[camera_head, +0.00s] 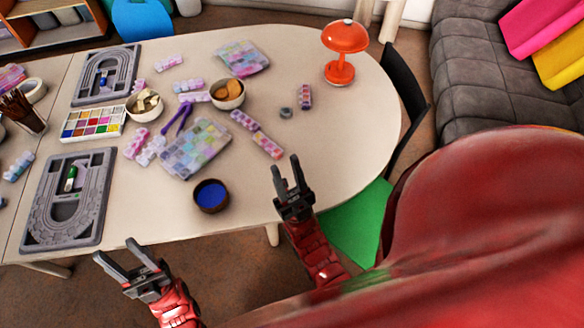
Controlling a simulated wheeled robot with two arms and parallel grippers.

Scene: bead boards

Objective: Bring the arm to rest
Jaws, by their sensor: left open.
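My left gripper (114,249) is open and empty. In the head view it shows at the table's front edge, mostly against the brown floor, right of the lower bead board. My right gripper (285,163) also has its fingers apart with nothing between them. It shows against the right part of the table (340,140), right of the blue bowl. Both red arms come up from the bottom of the view. The red shape at the right hides part of the scene.
Grey bead boards (70,205) and (107,74) lie on the left. A bowl with blue contents (211,196) stands near the front edge. Bead boxes (197,150) fill the middle. An orange lamp (344,38) stands at the back right. A green chair seat (358,226) is beside the table.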

